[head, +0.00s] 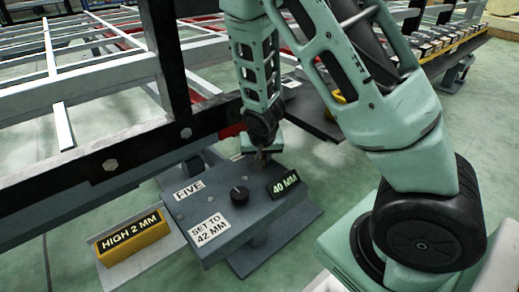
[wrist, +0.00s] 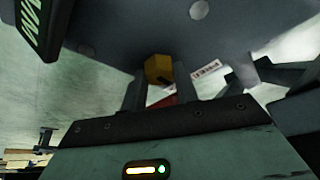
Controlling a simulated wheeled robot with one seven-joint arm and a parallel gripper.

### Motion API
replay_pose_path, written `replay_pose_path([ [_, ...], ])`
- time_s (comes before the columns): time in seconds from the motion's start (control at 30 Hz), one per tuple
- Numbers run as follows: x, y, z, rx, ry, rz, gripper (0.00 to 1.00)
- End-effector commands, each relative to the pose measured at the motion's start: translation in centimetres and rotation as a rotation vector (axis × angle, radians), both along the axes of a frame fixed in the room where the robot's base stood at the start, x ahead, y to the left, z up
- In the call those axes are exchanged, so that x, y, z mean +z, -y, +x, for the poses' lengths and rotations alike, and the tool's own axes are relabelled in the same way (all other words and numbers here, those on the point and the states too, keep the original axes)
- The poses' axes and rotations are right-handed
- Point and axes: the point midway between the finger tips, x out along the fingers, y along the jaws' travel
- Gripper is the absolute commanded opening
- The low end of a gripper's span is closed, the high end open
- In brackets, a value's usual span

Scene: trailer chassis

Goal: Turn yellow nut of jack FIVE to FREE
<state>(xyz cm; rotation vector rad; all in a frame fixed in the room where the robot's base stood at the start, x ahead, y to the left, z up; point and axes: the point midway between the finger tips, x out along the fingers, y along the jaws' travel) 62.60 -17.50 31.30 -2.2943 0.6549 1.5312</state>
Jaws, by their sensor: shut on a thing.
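In the head view my arm and the jack hide the nut and fingertips.
A yellow HIGH 2 MM block (head: 131,238) sits on a pale bracket left of the jack. The black chassis beam (head: 80,172) runs along the left, close to my wrist. Green floor (head: 335,165) is open at the right of the jack.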

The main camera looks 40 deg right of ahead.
Motion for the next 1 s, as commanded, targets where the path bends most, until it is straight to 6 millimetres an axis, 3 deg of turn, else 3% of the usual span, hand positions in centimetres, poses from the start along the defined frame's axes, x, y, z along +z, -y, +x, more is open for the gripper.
replay_pose_path([
  [0.5, 0.23, 0.35, -0.20, 0.375, -0.003, 0.001, 0.07],
  [1.0, -0.04, 0.33, -0.19, 0.472, -0.003, 0.001, 0.07],
])
